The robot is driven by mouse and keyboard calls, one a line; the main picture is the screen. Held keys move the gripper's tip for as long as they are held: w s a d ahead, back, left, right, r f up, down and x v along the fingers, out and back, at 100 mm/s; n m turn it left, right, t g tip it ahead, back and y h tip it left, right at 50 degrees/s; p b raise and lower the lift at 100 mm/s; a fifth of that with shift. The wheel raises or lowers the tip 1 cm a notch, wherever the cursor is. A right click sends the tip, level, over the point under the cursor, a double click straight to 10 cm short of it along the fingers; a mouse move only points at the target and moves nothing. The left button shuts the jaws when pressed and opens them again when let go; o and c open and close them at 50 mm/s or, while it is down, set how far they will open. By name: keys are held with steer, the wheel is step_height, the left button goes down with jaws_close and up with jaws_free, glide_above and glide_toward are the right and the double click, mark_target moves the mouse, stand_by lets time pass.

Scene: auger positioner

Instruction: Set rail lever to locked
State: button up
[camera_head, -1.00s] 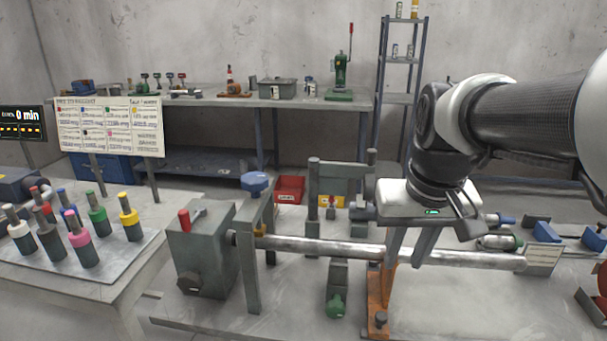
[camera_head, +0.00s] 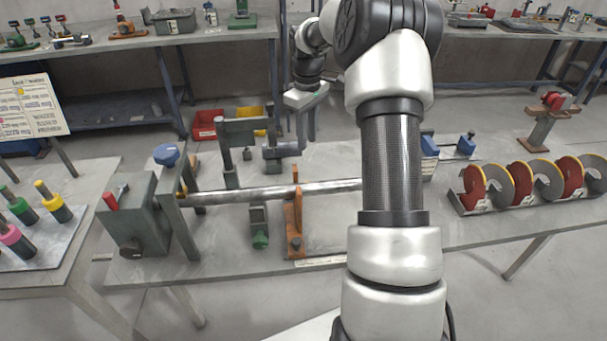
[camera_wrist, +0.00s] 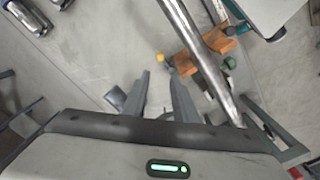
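My gripper (camera_head: 306,132) hangs behind the long metal bar (camera_head: 270,192), at the back of the work table. In the wrist view my gripper (camera_wrist: 160,82) has its two fingers apart with nothing between them. A yellow round knob (camera_wrist: 160,58) shows just beyond the fingertips, beside an orange bracket (camera_wrist: 188,65); it may be the rail lever's end, but I cannot tell. The orange bracket (camera_head: 294,225) stands under the bar in the head view. No locked marking is readable.
A grey box (camera_head: 140,225) holds the bar's left end, with a blue knob (camera_head: 166,154) near it. A green knob (camera_head: 260,241) sits in front of the bar. Red-and-grey discs (camera_head: 515,182) stand at the right. A side table (camera_head: 70,255) holds coloured-collared cylinders.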

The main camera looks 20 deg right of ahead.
step_height(320, 180, down, 16)
steer(key=shift+f+b, duration=0.25)
steer(key=shift+b, duration=0.05)
steer(key=shift+c, duration=0.2)
jaws_close()
